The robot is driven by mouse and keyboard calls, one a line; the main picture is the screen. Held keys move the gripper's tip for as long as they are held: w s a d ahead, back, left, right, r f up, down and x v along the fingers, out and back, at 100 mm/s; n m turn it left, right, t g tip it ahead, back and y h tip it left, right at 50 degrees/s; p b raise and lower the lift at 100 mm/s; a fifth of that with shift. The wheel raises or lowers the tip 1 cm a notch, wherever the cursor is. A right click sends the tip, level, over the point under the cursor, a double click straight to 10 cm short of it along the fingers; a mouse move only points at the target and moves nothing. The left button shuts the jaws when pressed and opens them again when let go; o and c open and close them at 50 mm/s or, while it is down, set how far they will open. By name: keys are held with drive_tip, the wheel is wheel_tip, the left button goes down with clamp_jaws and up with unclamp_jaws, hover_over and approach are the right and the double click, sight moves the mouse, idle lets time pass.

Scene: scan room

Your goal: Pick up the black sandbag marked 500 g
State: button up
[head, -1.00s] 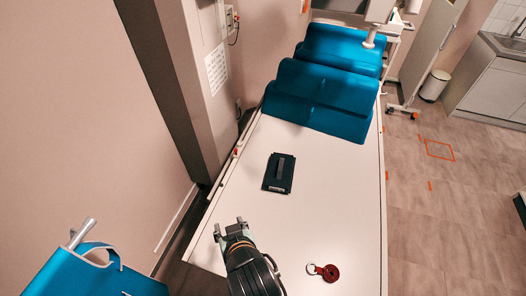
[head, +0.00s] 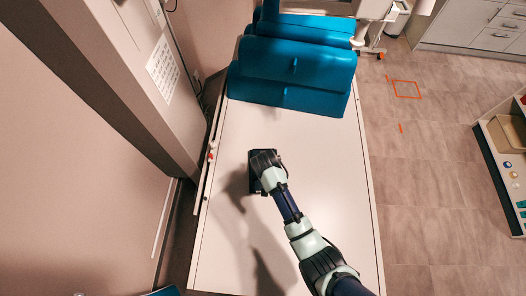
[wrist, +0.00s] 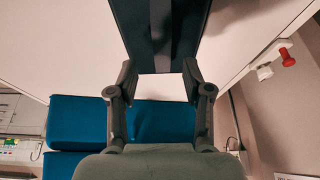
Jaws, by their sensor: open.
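The black sandbag (head: 255,184) lies flat on the white table, mostly covered by my gripper (head: 263,160) in the head view. In the wrist view the sandbag (wrist: 150,25) fills the top centre, with a strap-like handle (wrist: 187,28) running along its middle. My gripper's two fingers (wrist: 158,72) are apart, with their tips at the sandbag's near edge in the picture and nothing held between them. I cannot tell whether they touch it. No 500 g marking is readable.
The white table (head: 320,170) is clear around the sandbag. Blue cushions (head: 295,75) lie across its far end. A red knob (wrist: 287,57) sits by the table's side, near the wall column (head: 150,75). A shelf unit (head: 505,165) stands at the right.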

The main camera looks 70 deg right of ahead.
drive_tip(key=x, duration=0.5)
drive_tip(key=shift+a, duration=0.15)
clamp_jaws()
drive_tip(key=shift+w, duration=0.1)
